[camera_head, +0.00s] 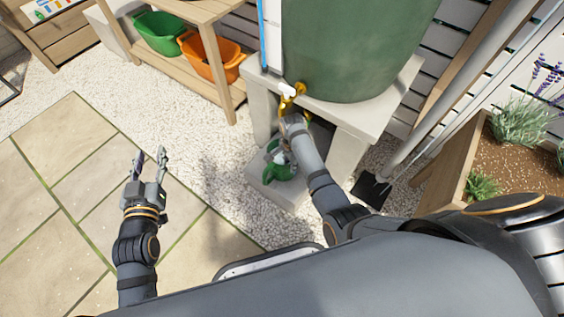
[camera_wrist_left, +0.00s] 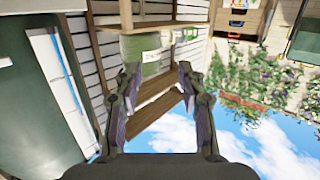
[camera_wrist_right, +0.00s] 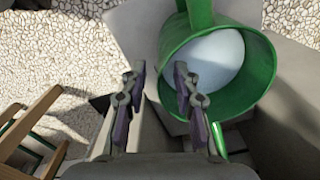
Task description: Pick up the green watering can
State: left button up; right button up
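The green watering can (camera_head: 277,171) stands on a low grey block under the tap, partly hidden by my right arm. In the right wrist view the can (camera_wrist_right: 262,62) is seen from above, with pale water inside and a green bar across its top. My right gripper (camera_wrist_right: 160,78) is open at the can's side. Its right finger overlaps the can's wall in the picture; I cannot tell whether it touches. In the head view the right fingers are mostly hidden near the can. My left gripper (camera_head: 150,160) is open and empty above the paving, well left of the can.
A large green water barrel (camera_head: 355,45) with a brass tap (camera_head: 291,96) stands on a grey stand (camera_head: 376,116) above the can. A wooden shelf (camera_head: 185,75) holds green (camera_head: 160,33) and orange (camera_head: 212,58) tubs. A wooden planter (camera_head: 462,160) is at right. Gravel and paving are clear at left.

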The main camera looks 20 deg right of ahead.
notch_tip(320, 180, down, 2)
jog(key=shift+f+b, duration=0.1)
jog(key=shift+b, duration=0.5)
pick_arm(q)
notch_tip(320, 180, up, 13)
jog(key=t, duration=0.5)
jog(key=shift+w+m+t, duration=0.15)
jog(key=shift+m+t, duration=0.15)
jog(key=shift+t, duration=0.1)
pick_arm(e)
grip_shut()
pick_arm(q)
jog(key=shift+f, duration=0.1)
pick_arm(e)
jog(key=shift+w, duration=0.1)
